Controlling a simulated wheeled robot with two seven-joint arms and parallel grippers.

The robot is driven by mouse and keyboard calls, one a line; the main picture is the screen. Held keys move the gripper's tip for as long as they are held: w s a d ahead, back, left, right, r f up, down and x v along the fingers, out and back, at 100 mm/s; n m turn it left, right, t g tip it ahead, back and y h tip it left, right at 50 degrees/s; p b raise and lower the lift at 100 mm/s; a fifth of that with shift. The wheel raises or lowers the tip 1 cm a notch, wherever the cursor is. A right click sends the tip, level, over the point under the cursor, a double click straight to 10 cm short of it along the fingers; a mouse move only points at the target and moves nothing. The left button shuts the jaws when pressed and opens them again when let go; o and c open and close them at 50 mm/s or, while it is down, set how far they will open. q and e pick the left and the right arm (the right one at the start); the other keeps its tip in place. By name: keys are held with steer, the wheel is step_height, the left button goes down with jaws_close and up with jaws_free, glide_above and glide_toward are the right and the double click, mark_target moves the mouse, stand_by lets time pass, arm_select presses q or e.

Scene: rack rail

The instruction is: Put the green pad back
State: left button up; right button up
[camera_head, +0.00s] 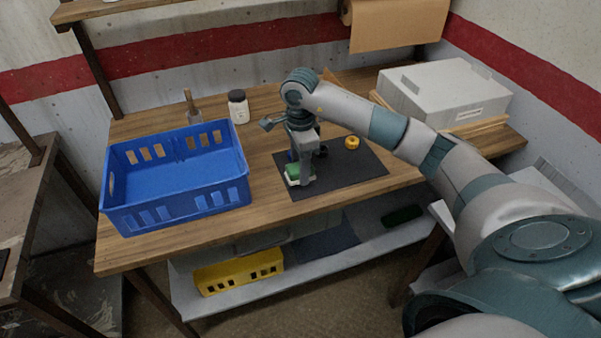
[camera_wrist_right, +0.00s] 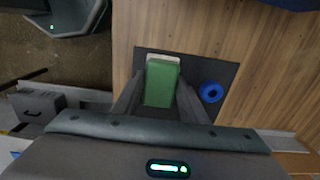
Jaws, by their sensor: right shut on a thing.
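The green pad (camera_head: 292,170) is a small green block with a white end, at the left part of a dark mat (camera_head: 350,168) on the wooden bench. My right gripper (camera_head: 303,178) points down over it and is shut on it. In the right wrist view the green pad (camera_wrist_right: 161,86) lies between the two fingers of the gripper (camera_wrist_right: 160,100), its pale end facing away. Whether its underside touches the mat is hard to tell. My left gripper does not show.
A blue crate (camera_head: 180,193) stands left of the mat. A white jar (camera_head: 238,107) and a brush-like item (camera_head: 191,104) stand behind. A yellow ring (camera_head: 352,142) and a blue ring (camera_wrist_right: 211,92) lie on the mat. A grey box (camera_head: 445,90) is at right; a yellow bin (camera_head: 238,274) sits below.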

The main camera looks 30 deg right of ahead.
step_height(320, 180, down, 3)
steer(key=shift+r+p, duration=0.2)
steer(key=shift+p, duration=0.25)
steer(key=shift+f, duration=0.15)
steer(key=shift+f+b, duration=0.1)
steer(key=shift+b, duration=0.2)
steer(key=o, duration=1)
